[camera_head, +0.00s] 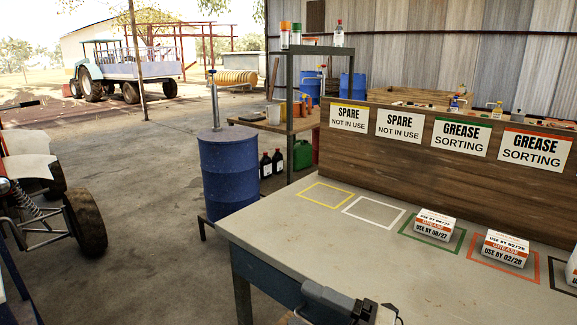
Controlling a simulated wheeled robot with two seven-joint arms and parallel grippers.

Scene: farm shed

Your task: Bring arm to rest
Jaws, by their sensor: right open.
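My right gripper (376,313) shows at the bottom edge, in front of the near edge of the table (310,235). It is partly cut off by the frame; its jaws are open and I see nothing between them. My left gripper is not in view. A grease box (434,227) sits in the green outline on the table. Another grease box (503,249) sits in the red outline. A third box (572,268) is cut off at the right edge.
The yellow outline (326,184) and white outline (372,212) are empty. A wooden board (410,160) with signs stands along the table's back. A blue drum (236,172) stands left of the table. A wheeled vehicle (85,221) is at the left. The front left tabletop is clear.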

